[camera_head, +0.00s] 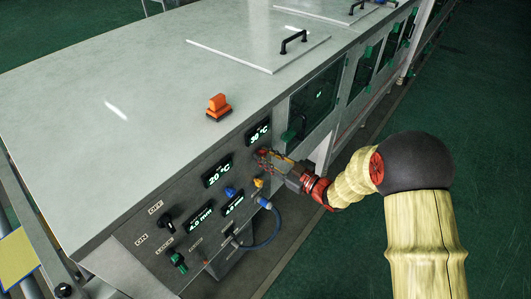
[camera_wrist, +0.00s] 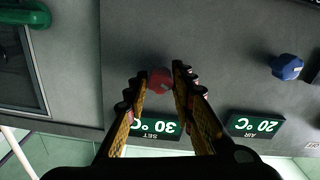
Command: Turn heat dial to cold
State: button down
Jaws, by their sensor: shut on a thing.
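A red dial (camera_wrist: 160,80) on the grey control panel (camera_head: 140,238) sits between my gripper's fingertips in the wrist view. My gripper (camera_wrist: 162,76) is shut on this dial, with one finger on each side. The SET display reads 30 °C, upside down in the wrist view (camera_wrist: 154,127). The AIR display (camera_head: 217,170) reads 20 °C. The dial's pointer and any cold mark cannot be made out.
A blue knob (camera_head: 229,191) and a yellow knob (camera_head: 258,183) sit close to my gripper. Black (camera_head: 166,220) and green (camera_head: 177,259) switches are further left.

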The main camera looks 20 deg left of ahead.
jog(key=m+p, duration=0.4)
jog(key=m, duration=0.2)
jog(key=shift+m, duration=0.3)
jog(key=m+p, duration=0.3)
jog(key=m, duration=0.3)
dwell(0.4)
jog(key=c, duration=1.5)
grip_release()
jog(key=v, duration=1.2)
